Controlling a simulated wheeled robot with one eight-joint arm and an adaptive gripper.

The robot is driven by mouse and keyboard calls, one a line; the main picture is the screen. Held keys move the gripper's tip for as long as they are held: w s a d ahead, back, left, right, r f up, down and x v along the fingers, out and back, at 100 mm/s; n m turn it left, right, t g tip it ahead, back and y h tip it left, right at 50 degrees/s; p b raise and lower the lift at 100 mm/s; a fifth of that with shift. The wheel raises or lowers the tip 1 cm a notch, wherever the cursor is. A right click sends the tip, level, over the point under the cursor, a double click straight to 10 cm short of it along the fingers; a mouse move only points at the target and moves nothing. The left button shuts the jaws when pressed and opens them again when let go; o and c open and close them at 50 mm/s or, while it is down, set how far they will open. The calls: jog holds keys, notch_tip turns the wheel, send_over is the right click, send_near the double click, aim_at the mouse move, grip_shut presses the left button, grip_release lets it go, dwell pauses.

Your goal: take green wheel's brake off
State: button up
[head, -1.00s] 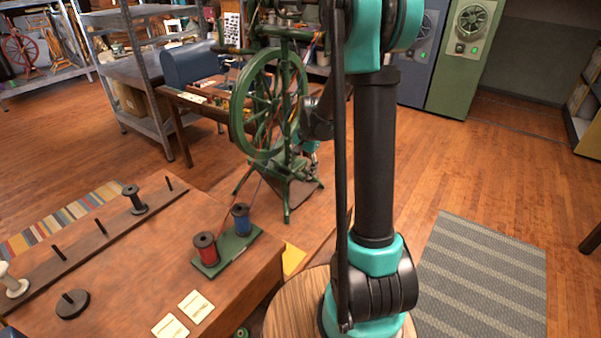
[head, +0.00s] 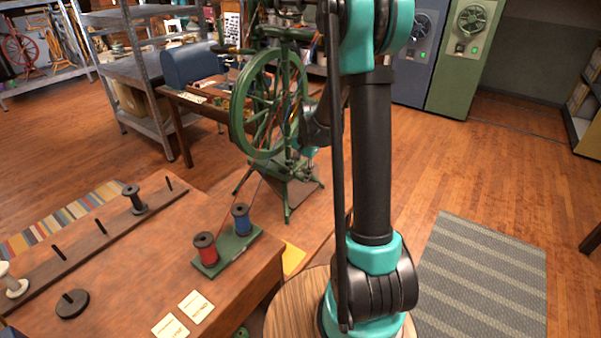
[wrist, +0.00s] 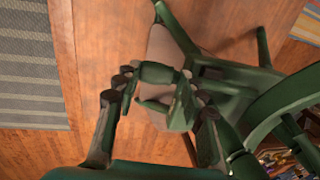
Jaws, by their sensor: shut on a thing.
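The green spinning wheel (head: 246,124) stands upright on its legs in the middle of the head view. In the wrist view its dark green rim (wrist: 270,115) is at the right. My gripper (wrist: 163,88) is low beside the wheel's frame, its fingers on either side of a small turned green part (wrist: 158,73), shut on it. This part sits by a flat green block (wrist: 183,108) on the frame; it looks like the brake handle. My arm hides part of the wheel's right side in the head view, and the contact is too small to see there.
A wooden table (head: 130,270) at the front left holds a green stand (head: 231,255) with red and blue spools. A grey striped rug (head: 480,280) lies on open floor at right.

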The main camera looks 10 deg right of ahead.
grip_shut()
jog(key=shift+a+r+g+h, duration=0.1)
jog(key=shift+r+g+h, duration=0.35)
jog(key=shift+g+h, duration=0.05)
jog(key=o, duration=1.3)
grip_release()
notch_tip(320, 180, up, 12)
jog(key=shift+s+d, duration=0.2)
jog(key=shift+d, duration=0.1)
